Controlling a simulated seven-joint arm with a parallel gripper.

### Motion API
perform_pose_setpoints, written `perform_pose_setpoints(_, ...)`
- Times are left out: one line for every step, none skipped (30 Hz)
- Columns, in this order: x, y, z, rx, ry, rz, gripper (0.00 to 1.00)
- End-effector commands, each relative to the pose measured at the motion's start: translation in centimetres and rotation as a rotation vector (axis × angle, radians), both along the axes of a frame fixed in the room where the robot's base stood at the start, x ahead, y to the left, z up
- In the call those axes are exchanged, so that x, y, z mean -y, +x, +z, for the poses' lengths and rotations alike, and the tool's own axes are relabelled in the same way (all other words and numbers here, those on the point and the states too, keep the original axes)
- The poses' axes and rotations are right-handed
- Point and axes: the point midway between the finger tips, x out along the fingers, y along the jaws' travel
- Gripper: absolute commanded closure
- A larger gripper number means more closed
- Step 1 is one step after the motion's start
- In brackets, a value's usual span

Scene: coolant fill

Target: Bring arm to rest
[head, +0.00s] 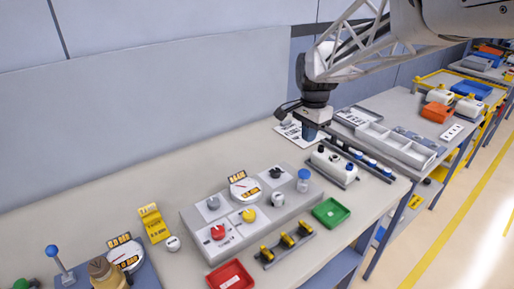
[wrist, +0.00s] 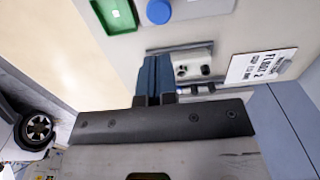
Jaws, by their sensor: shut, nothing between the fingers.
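My gripper (head: 310,132) hangs from the arm over the back right part of the bench, pointing down. In the wrist view its blue fingers (wrist: 153,80) are together with nothing between them. In the head view it is above and behind the white tank (head: 334,165), near a white printed sheet (head: 297,133). The gap between the fingertips and the bench is hard to judge.
A grey control panel (head: 205,250) with knobs and a gauge stands mid-bench. A green tray (head: 331,211), a red tray (head: 230,276) and a rack with yellow parts (head: 286,246) lie in front. A grey divided tray (head: 398,147) is at right. The back left bench is clear.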

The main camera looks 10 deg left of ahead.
Motion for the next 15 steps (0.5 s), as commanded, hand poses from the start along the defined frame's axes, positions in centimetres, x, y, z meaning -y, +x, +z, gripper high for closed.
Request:
perform_pose_setpoints(0.0, 0.0, 0.0, 0.0, 0.0, 0.0, 1.0)
perform_pose_setpoints(0.0, 0.0, 0.0, 0.0, 0.0, 0.0, 1.0)
perform_pose_setpoints(0.0, 0.0, 0.0, 0.0, 0.0, 0.0, 1.0)
perform_pose_setpoints(0.0, 0.0, 0.0, 0.0, 0.0, 0.0, 1.0)
perform_pose_setpoints(0.0, 0.0, 0.0, 0.0, 0.0, 0.0, 1.0)
perform_pose_setpoints(0.0, 0.0, 0.0, 0.0, 0.0, 0.0, 1.0)
perform_pose_setpoints(0.0, 0.0, 0.0, 0.0, 0.0, 0.0, 1.0)
perform_pose_setpoints(0.0, 0.0, 0.0, 0.0, 0.0, 0.0, 1.0)
perform_pose_setpoints(0.0, 0.0, 0.0, 0.0, 0.0, 0.001, 1.0)
perform_pose_setpoints(0.1, -0.1, 0.0, 0.001, 0.001, 0.002, 1.0)
perform_pose_setpoints(0.1, -0.2, 0.1, 0.001, 0.0, 0.004, 1.0)
perform_pose_setpoints(0.3, -0.3, 0.2, 0.003, 0.0, 0.008, 1.0)
perform_pose_setpoints(0.4, -0.5, 0.3, 0.005, 0.001, 0.012, 1.0)
perform_pose_setpoints(0.6, -0.7, 0.4, 0.007, 0.001, 0.017, 1.0)
perform_pose_setpoints(0.8, -1.1, 0.6, 0.01, 0.001, 0.025, 1.0)
